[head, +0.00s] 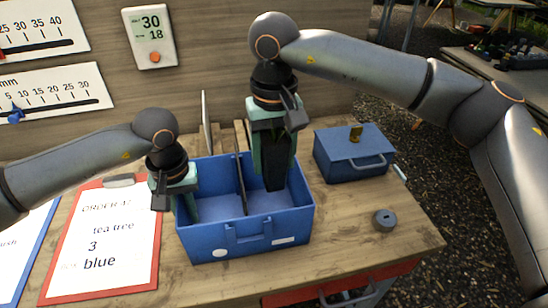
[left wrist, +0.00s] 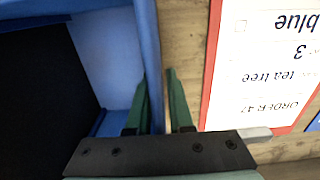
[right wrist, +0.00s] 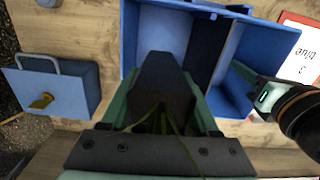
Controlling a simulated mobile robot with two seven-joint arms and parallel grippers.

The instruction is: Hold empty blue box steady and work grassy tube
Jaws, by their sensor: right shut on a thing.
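The open blue box (head: 283,222) stands on the bench, with a dark divider (head: 241,183) between two compartments. Its left compartment looks empty. My left gripper (head: 182,205) is at its left wall; in the left wrist view its fingers (left wrist: 160,105) stand apart, one on each side of the wall, with a gap at the outer finger. My right gripper (head: 272,150) points down over the right compartment, shut on a dark tapered tube (right wrist: 160,75) whose lower end reaches into the box. Thin green grass-like strands (right wrist: 165,122) show at its near end. Its label is not visible.
A closed blue box (head: 340,160) with a brass-coloured piece (head: 355,132) on top stands at back right. A grey ring (head: 384,222) lies at front right. A red clipboard (head: 70,285) reads tea tree, 3, blue. Bare bench lies between ring and boxes.

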